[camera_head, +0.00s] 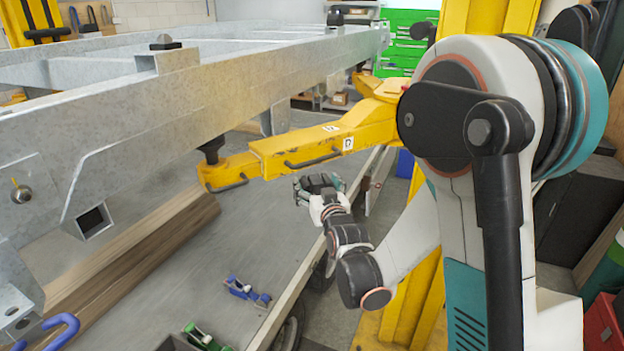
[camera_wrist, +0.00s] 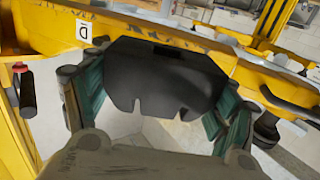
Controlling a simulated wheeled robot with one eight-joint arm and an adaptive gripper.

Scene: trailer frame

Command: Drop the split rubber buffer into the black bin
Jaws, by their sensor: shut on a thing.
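My gripper (camera_head: 318,187) is out under the yellow lift arm, beside the trailer frame. In the wrist view its two teal-sided fingers (camera_wrist: 153,100) are shut on the split rubber buffer (camera_wrist: 165,78), a black block with notches along its lower edge. In the head view the buffer is only a small dark shape at the fingers. A dark box edge (camera_head: 176,343) shows at the bottom of the head view, cut off by the frame; I cannot tell if it is the black bin.
The galvanised trailer frame (camera_head: 200,97) spans the left above a grey work surface (camera_head: 175,260). The yellow lift arm (camera_head: 315,145) is close above my gripper. A blue tool (camera_head: 247,291) and a green tool (camera_head: 205,338) lie below. A yellow post stands behind my arm.

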